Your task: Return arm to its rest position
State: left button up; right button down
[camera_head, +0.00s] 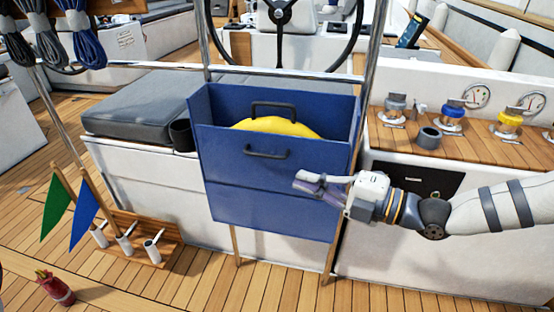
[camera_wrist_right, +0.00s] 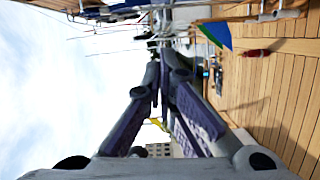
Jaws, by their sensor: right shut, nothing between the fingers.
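My right arm comes in from the right in the head view. Its gripper (camera_head: 303,183) is shut and empty, pointing left in front of the blue box (camera_head: 272,208). I cannot tell whether the fingertips touch the box front. In the right wrist view my right gripper's fingers (camera_wrist_right: 163,66) come together at the tips, with nothing between them. My left gripper is not in view.
The blue box has dark handles and a yellow thing (camera_head: 275,126) inside. A wooden counter (camera_head: 470,147) with winches and gauges is at right. A grey cushion (camera_head: 140,108), a flag rack (camera_head: 140,240) and a red bottle (camera_head: 55,288) are at left. Deck is clear at front.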

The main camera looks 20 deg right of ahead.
jog(key=s+a+f+n+g+h, duration=0.1)
jog(key=s+a+f+n+g, duration=0.4)
jog(key=s, duration=0.3)
jog(key=s+a+f+n+g, duration=0.3)
jog(key=s+f+n+g, duration=0.1)
jog(key=s+f+n, duration=0.3)
jog(key=s+a+f+n+g+h, duration=0.1)
jog(key=s+a+f+n+g, duration=0.4)
jog(key=s, duration=0.3)
jog(key=s+d+f+n+g+h+p, duration=0.1)
jog(key=s+d+f+n+g+h, duration=0.15)
jog(key=s+n, duration=0.4)
jog(key=s+d+f+n+g+h+p, duration=0.1)
jog(key=s+d+f+n+h, duration=0.25)
jog(key=s+n, duration=0.3)
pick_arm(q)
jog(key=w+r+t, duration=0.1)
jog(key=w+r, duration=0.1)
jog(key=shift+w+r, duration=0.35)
pick_arm(e)
jog(key=s+d+n+t+h, duration=0.2)
jog(key=d+n, duration=0.6)
jog(key=n, duration=0.8)
jog(key=shift+s+h, duration=0.65)
jog(key=shift+h, duration=0.35)
